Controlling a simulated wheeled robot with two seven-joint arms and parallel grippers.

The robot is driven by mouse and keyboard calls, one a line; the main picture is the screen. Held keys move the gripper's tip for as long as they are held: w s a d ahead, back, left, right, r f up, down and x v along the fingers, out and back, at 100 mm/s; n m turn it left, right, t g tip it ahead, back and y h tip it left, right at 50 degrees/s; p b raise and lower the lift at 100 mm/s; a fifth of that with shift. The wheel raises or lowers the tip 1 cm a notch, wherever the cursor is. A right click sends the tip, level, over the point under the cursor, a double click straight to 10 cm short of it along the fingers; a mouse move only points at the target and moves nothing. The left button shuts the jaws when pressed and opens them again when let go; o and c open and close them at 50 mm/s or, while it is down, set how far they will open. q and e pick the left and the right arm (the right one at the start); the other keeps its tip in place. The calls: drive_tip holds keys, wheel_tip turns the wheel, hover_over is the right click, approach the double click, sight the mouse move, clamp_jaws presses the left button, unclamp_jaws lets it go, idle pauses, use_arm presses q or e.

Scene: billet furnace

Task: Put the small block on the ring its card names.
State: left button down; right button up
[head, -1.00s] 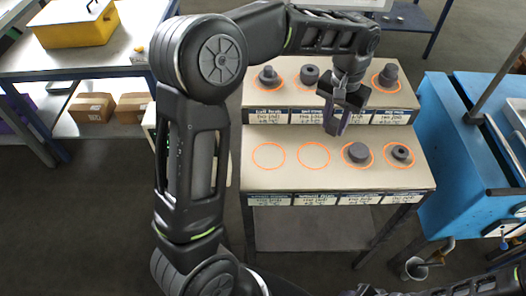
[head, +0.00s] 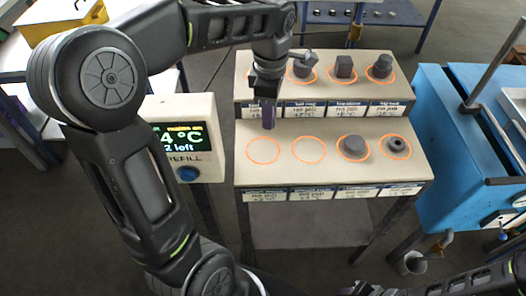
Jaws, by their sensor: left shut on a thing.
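My left gripper (head: 267,112) points down over the left end of the two-tier stand, in front of the upper tier and just behind the lower left ring. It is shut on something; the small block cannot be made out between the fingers. On the lower tier the far-left ring (head: 263,162) and the ring beside it (head: 309,162) are empty. The two rings to the right hold a dark block (head: 354,146) and a dark round piece (head: 397,147). Cards (head: 310,193) run along both front edges; their small writing is unreadable. My right gripper is out of view.
Dark pieces (head: 303,66), (head: 345,68) and (head: 380,67) stand on upper-tier rings; my arm hides the tier's left end. A display box (head: 187,171) with a blue button (head: 188,174) stands left of the stand. A blue machine (head: 450,150) stands right.

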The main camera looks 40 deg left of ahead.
use_arm(q)
drive_tip(key=n, duration=0.1)
drive_tip(key=s+a+n, duration=0.1)
drive_tip(key=shift+s+n, duration=0.15)
drive_tip(key=shift+n, duration=0.25)
hover_over(263, 150)
drive_tip(key=shift+f, duration=3.1)
drive_tip(key=shift+f, duration=1.85)
drive_tip(key=shift+f+b, duration=0.25)
drive_tip(key=shift+b, duration=0.05)
drive_tip(key=c, duration=1.1)
unclamp_jaws()
